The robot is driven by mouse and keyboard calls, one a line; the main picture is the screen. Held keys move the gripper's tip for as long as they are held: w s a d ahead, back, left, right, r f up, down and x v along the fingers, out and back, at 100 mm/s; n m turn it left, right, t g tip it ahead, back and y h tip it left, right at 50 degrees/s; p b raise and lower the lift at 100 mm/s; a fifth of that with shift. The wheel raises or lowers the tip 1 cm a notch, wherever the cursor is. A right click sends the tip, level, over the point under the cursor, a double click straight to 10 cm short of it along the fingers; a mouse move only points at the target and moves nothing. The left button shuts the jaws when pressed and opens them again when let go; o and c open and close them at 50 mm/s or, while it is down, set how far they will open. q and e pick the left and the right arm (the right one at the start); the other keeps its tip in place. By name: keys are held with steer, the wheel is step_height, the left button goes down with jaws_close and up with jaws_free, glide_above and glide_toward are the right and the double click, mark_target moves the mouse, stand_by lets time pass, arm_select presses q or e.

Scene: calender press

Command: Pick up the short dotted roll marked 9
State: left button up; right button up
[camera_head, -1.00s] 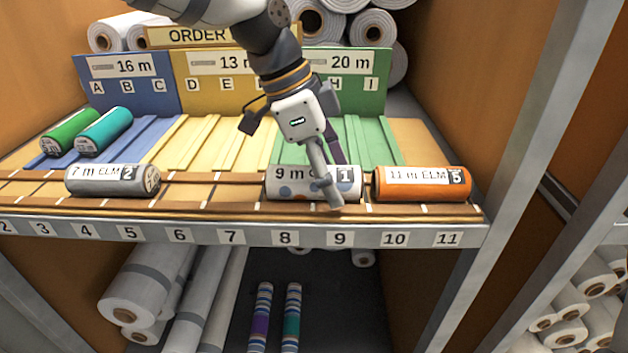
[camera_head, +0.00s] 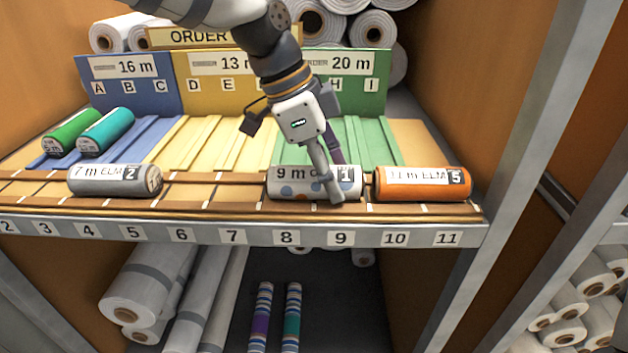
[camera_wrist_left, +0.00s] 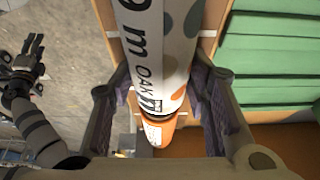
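The short dotted roll (camera_head: 315,184), white with blue and tan spots and labelled "9 m" with a tag "1", lies on the front ledge above slots 8 and 9. My left gripper (camera_head: 337,182) is over the roll's right part, one finger in front and one behind. In the left wrist view its fingers (camera_wrist_left: 164,100) stand either side of the roll, with narrow gaps, so it looks open. My right gripper (camera_wrist_left: 25,75) shows at that view's left edge, small, fingers apart, away from the rolls.
An orange roll (camera_head: 422,184) lies close right of the dotted roll. A grey roll (camera_head: 115,180) lies farther left on the ledge. Green (camera_head: 72,131) and teal (camera_head: 105,131) rolls lie in the blue section. The yellow (camera_head: 215,148) and green lanes are otherwise clear.

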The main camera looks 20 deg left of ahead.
arm_select(q)
steer(key=shift+s+f, duration=0.15)
steer(key=shift+f, duration=0.2)
